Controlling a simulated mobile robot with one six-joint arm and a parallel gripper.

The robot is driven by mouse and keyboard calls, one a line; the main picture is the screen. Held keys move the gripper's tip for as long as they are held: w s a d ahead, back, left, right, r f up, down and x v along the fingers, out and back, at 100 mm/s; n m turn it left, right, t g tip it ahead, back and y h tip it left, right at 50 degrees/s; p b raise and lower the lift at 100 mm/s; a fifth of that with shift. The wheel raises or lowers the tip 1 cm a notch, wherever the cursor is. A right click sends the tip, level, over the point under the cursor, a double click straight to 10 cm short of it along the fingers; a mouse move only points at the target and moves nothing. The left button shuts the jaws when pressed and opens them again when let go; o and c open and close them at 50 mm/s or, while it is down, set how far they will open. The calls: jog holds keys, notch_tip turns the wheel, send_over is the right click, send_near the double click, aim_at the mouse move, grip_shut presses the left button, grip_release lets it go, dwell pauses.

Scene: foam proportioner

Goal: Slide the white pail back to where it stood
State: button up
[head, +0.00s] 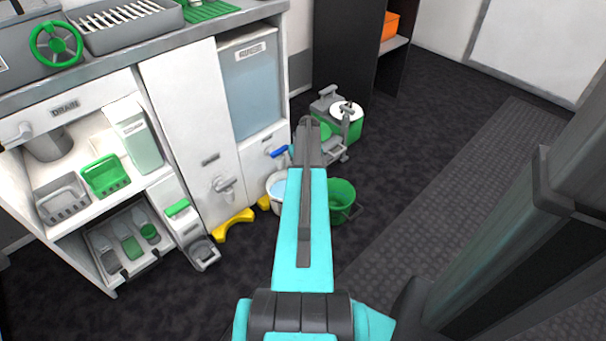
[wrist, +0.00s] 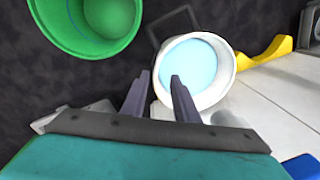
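The white pail (head: 273,203) stands on the dark floor in front of the white cabinet, partly hidden behind my arm. In the wrist view the white pail (wrist: 222,90) is round, with a pale blue surface inside. My gripper (wrist: 159,76) is open, its two dark fingers apart. In that picture the right fingertip overlaps the blue inside and the left one lies just outside the rim. I cannot tell whether the fingers touch the pail or how far above it they are. In the head view my arm hides the fingers.
A green bucket (head: 343,196) stands right of the pail; it also shows in the wrist view (wrist: 120,38). A yellow curved piece (head: 232,226) lies on the floor to the left. A green-and-white machine (head: 347,118) stands behind.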

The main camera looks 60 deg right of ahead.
jog(key=shift+f, duration=0.1)
jog(key=shift+w+a+f+b, duration=0.15)
jog(key=shift+f+b, duration=0.7)
jog(key=shift+f, duration=1.45)
jog(key=shift+w+a+f+b, duration=0.15)
jog(key=shift+f+b, duration=0.65)
jog(key=shift+f, duration=1.45)
jog(key=shift+w+a+f+b, duration=0.15)
jog(key=shift+f+b, duration=0.7)
jog(key=shift+f, duration=1.45)
grip_shut()
jog(key=shift+w, duration=0.1)
